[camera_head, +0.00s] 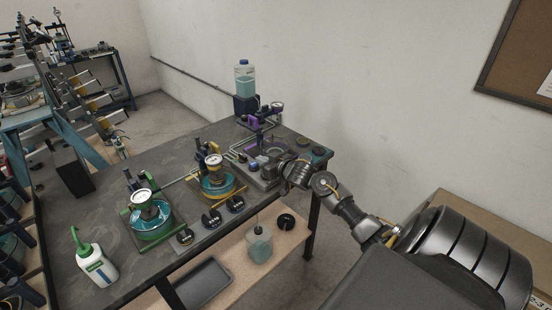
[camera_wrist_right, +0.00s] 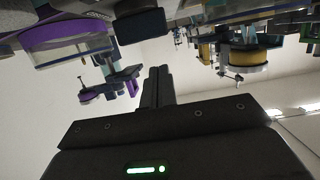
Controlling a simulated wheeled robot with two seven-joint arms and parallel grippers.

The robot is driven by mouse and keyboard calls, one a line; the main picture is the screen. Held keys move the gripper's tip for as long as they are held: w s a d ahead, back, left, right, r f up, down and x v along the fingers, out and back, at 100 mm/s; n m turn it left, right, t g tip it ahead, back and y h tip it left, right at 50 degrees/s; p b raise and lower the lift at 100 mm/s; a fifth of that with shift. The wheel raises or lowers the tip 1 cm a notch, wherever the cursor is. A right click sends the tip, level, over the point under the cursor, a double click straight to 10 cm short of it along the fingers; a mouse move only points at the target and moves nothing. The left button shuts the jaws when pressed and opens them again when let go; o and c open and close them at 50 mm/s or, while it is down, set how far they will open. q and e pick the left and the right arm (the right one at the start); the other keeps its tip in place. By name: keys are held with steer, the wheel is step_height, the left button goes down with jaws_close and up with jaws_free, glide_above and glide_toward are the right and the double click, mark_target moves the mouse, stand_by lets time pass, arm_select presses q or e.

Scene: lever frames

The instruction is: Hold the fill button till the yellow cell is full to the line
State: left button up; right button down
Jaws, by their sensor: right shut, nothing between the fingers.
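The yellow cell (camera_head: 219,188) stands mid-table, a round yellow-rimmed vessel with teal inside and a white-faced gauge on top. It also shows in the right wrist view (camera_wrist_right: 240,58), upside down. Its level against the line is too small to read. My right gripper (camera_head: 284,172) is at the table's right end, beside the purple-trimmed station. Its fingers are shut and empty in the right wrist view (camera_wrist_right: 157,88). A small blue round part (camera_head: 254,165) sits just left of this gripper; I cannot tell whether it is the fill button or is touched. My left gripper is out of view.
A green-framed cell (camera_head: 151,224) stands left of the yellow one. A purple cell (camera_wrist_right: 65,40) is close above my right fingers in the wrist picture. A liquid bottle (camera_head: 245,80) stands at the back; a green-capped bottle (camera_head: 98,268) stands front left.

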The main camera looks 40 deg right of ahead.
steer(key=b+v, duration=0.1)
steer(key=v, duration=0.6)
steer(key=shift+r, duration=0.25)
steer(key=shift+w+d+f, duration=0.1)
steer(key=s+a+f+g+h, duration=0.1)
steer(key=s+a+f+g, duration=0.4)
steer(key=s+a+f, duration=0.85)
steer(key=s+a+f+n+g+y, duration=0.1)
steer(key=s+a+f+g, duration=0.15)
steer(key=s+a, duration=0.6)
steer(key=s+a+f+n+g, duration=0.1)
steer(key=s+a+g, duration=0.35)
steer(key=s, duration=0.65)
step_height(320, 180, down, 29)
steer(key=s+g+b, duration=0.1)
steer(key=s+d+f+g, duration=0.1)
steer(key=s+d+f, duration=0.2)
steer(key=s+f, duration=1.1)
steer(key=shift+s+f+n+b, duration=0.25)
steer(key=shift+s+b, duration=0.2)
steer(key=shift+s, duration=0.45)
